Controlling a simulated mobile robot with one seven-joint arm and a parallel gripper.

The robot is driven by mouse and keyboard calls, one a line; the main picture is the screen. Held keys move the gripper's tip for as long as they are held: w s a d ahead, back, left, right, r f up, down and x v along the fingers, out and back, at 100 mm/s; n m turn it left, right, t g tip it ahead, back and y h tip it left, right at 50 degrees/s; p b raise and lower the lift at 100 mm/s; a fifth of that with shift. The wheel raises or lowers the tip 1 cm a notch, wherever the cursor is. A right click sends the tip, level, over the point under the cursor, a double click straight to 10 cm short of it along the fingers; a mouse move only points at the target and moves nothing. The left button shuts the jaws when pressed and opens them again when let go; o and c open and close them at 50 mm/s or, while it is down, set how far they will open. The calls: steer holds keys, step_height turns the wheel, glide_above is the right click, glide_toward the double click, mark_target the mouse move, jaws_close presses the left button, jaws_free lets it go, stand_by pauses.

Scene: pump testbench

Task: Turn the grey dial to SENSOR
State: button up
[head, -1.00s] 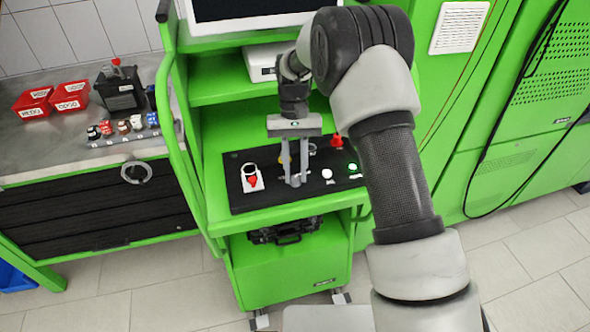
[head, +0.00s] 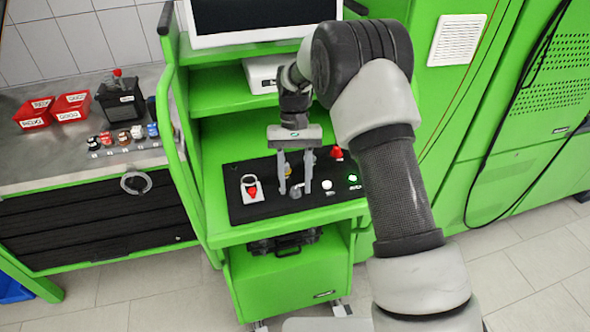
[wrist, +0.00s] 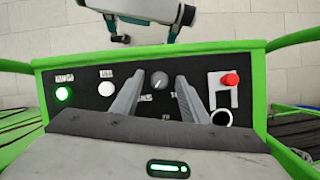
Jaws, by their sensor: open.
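The grey dial (wrist: 159,80) is a round knob on the black panel (wrist: 75,78), with a pale pointer mark. Partly hidden lettering shows near it, and I cannot read SENSOR for certain. In the wrist view the dial appears between the two fingers of my gripper (wrist: 158,76). In the head view my gripper (head: 295,190) points down over the panel with its fingers spread, and the dial (head: 296,191) shows between the fingertips. The gripper is open and holds nothing. I cannot tell whether a finger touches the dial.
On the panel, a guarded red switch (head: 252,190) is left of the gripper; a white button (head: 327,186), a lit green button (head: 353,179) and a red knob (head: 336,153) are right. A shelf and monitor (head: 262,20) stand behind. Red bins (head: 68,108) sit on the left bench.

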steer(key=p+v, duration=0.1)
steer(key=v, duration=1.6)
steer(key=shift+r, duration=0.25)
